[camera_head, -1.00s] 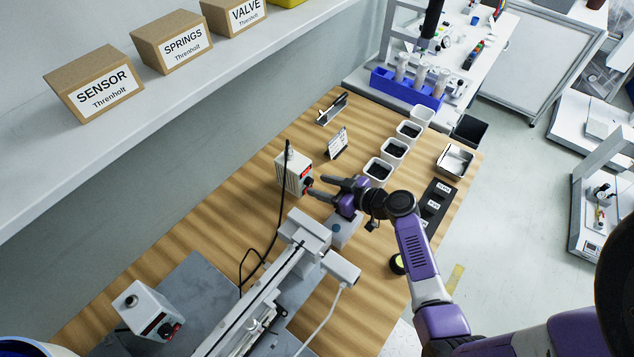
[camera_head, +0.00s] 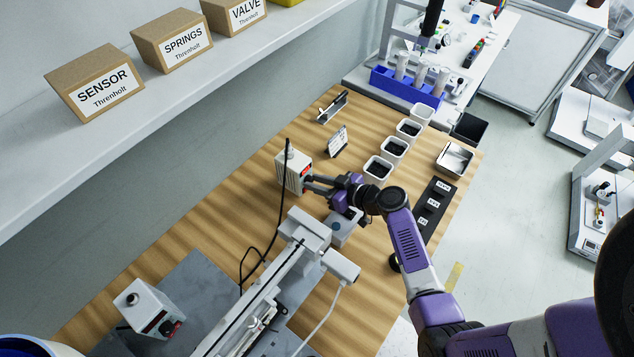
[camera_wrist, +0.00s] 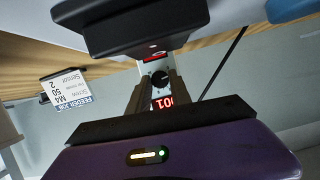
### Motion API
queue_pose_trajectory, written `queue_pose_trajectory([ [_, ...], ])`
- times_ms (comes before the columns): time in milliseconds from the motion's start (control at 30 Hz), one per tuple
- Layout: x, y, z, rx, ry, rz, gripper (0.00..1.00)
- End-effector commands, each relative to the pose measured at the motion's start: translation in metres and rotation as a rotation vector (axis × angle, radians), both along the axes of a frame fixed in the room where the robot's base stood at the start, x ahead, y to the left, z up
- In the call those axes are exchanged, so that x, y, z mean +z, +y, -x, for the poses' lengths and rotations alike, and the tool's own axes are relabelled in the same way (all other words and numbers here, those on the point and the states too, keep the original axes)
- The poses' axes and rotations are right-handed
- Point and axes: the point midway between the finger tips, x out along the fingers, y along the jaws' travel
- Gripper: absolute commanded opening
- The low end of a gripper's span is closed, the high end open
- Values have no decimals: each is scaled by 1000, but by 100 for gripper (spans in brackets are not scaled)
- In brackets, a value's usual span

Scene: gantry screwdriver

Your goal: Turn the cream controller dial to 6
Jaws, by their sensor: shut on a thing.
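The cream controller (camera_head: 291,170) is a small pale box with a red display, standing on the wooden table left of my gripper. My gripper (camera_head: 309,184) reaches it from the right, its two fingers shut on the black dial on the box's front. In the wrist view the dial (camera_wrist: 158,79) sits between the fingertips (camera_wrist: 159,88). The red display (camera_wrist: 163,103) shows there upside down, partly covered by a finger; its full reading cannot be told. The dial's marks are too small to read.
A second pale controller (camera_head: 148,309) stands at the lower left. A job card (camera_head: 338,141) stands behind the cream controller, and white bins (camera_head: 378,169) lie to the right. The gantry rail (camera_head: 262,290) and a small grey box (camera_head: 343,228) are close below my gripper. A black cable hangs beside the controller.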

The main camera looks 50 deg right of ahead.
Motion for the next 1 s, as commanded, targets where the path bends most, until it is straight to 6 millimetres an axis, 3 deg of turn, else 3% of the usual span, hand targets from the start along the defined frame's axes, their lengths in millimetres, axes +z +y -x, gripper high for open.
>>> queue_pose_trajectory([
  [367,-4,-2,0,1,4,-160,0],
  [1000,-7,-7,0,1,25,-758,0],
])
